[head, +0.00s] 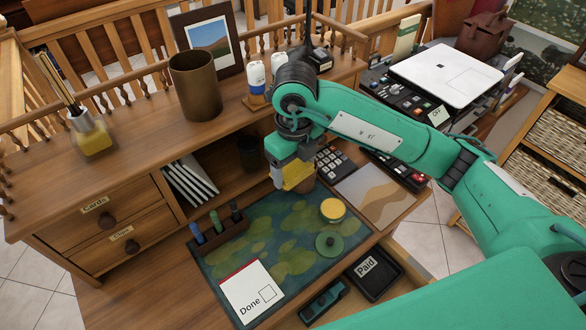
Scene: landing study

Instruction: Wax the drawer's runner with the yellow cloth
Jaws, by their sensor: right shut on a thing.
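My right gripper (284,176) reaches in from the right over the back of the desk mat. It is shut on the yellow cloth (298,177), which shows as a yellow patch at its fingertips. An open round tin with yellow content (333,210) stands on the mat, with its green lid (328,244) lying in front of it. A drawer (408,268) seems to stand open at the desk's front right; its runner is not clearly visible. Two shut drawers, one labelled Cards (95,204), are at the left. My left gripper is not in view.
A pen rack (219,236) and a card reading Done (251,291) lie on the mat (270,222). A black tray reading Paid (374,273) is at the front. A calculator (333,163) and a sand-coloured pad (374,193) are close right of the gripper.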

